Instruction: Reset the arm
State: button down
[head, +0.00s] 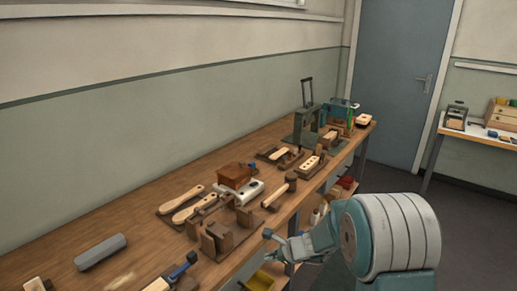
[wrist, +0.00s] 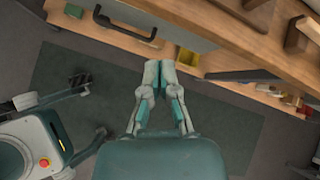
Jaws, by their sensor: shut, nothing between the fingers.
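My gripper (wrist: 160,72) shows in the wrist view with its two fingers together and nothing between them. It points down past the front edge of the wooden workbench, above the dark floor mat (wrist: 70,75). In the head view my arm, pale and teal, is at the lower right, in front of the workbench (head: 140,205). The gripper end (head: 275,243) is close to the bench's front edge, and its fingertips are small there.
On the bench lie wooden brush handles (head: 187,203), a mallet (head: 280,192), a grey roll (head: 100,252), a reddish-brown block (head: 236,175) and a green press (head: 305,125). A yellow bin (wrist: 187,57) sits under the bench edge. A door (head: 400,80) and second table stand behind.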

jog(key=s+d+r+n+g+h, duration=0.1)
jog(key=s+d+r+n+h, duration=0.15)
jog(key=s+r+n, duration=1.1)
jog(key=s+d+r+n+h, duration=0.2)
jog(key=s+d+r+n, duration=0.1)
jog(key=s, duration=0.6)
jog(key=s+d+r+n+t+h, duration=0.1)
jog(key=s+d+r+n+h, duration=0.2)
jog(key=s, duration=0.6)
jog(key=d+r, duration=0.2)
jog(key=d, duration=0.1)
jog(key=shift+n+t, duration=0.3)
jog(key=shift+n, duration=0.05)
jog(key=shift+a, duration=0.1)
